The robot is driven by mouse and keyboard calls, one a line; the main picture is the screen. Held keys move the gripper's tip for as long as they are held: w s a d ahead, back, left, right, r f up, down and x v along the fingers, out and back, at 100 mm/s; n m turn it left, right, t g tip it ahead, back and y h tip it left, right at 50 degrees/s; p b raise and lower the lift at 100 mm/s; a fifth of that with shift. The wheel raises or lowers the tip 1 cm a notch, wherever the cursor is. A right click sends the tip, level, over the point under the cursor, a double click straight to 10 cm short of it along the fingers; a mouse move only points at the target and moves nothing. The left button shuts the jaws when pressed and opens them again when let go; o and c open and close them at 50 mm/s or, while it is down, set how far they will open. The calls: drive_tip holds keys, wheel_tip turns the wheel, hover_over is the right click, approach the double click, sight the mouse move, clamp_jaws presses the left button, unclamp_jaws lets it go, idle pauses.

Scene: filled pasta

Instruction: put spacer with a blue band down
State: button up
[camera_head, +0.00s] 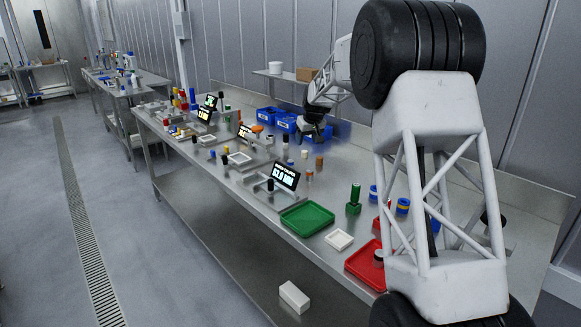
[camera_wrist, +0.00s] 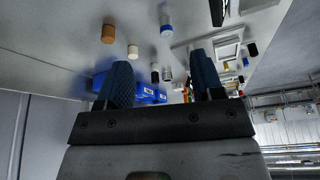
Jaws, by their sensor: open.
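My gripper (camera_head: 314,134) is over the back of the long steel table, by the blue bins. In the wrist view its two dark ribbed fingers (camera_wrist: 163,82) are spread apart with nothing visibly held between them. A short pale cylinder with a bluish band (camera_wrist: 166,25) stands on the table beyond the fingertips, apart from them. It looks like the spacer with a blue band, but the band is small and blurred. In the head view, a small pale piece (camera_head: 290,163) may be the same one; I cannot tell for certain.
A brown cylinder (camera_head: 319,162) and a white-topped one (camera_head: 304,154) stand close by. Blue bins (camera_head: 287,122) are behind. A green tray (camera_head: 307,219), a white dish (camera_head: 339,239) and a red tray (camera_head: 366,266) lie nearer. Bare table lies right of the brown cylinder.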

drive_tip(key=n, duration=0.1)
hover_over(291, 161)
drive_tip(key=s+d, duration=0.1)
drive_tip(key=s, duration=0.1)
wheel_tip(291, 161, down, 9)
drive_tip(key=shift+f+y, duration=0.2)
drive_tip(key=shift+y, duration=0.1)
drive_tip(key=shift+d, duration=0.1)
drive_tip(key=shift+x, duration=1.3)
drive_tip(key=shift+x, duration=2.6)
drive_tip(key=shift+d, duration=0.1)
drive_tip(key=c, duration=1.1)
